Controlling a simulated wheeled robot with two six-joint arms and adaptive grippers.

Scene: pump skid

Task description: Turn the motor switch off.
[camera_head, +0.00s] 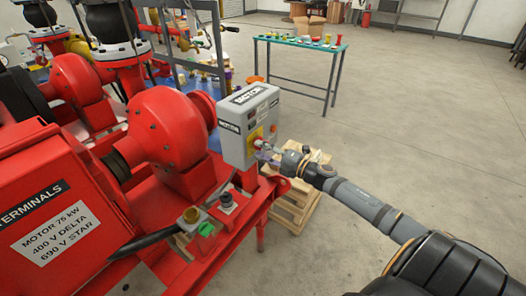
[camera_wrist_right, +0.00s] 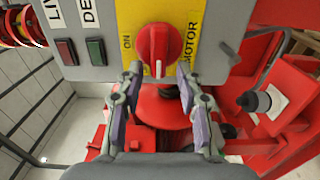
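The grey motor switch box (camera_head: 250,125) stands on the red skid, with a yellow plate (camera_head: 254,135) on its front. In the right wrist view the red rotary switch (camera_wrist_right: 158,46) sits on the yellow plate (camera_wrist_right: 128,18). Its white pointer line points down in that picture, and "ON" is printed to its left. My right gripper (camera_wrist_right: 160,78) is open, its two fingertips on either side of the switch's lower end. I cannot tell whether they touch it. In the head view the right gripper (camera_head: 268,150) is at the box front and partly hides the switch. My left gripper is not in view.
A red button (camera_wrist_right: 66,51) and a green button (camera_wrist_right: 95,50) sit left of the switch. The red terminals box (camera_head: 60,200) and pump (camera_head: 165,125) lie left. A wooden pallet (camera_head: 297,200) stands below my right arm. A green-topped table (camera_head: 300,43) is behind. The right floor is clear.

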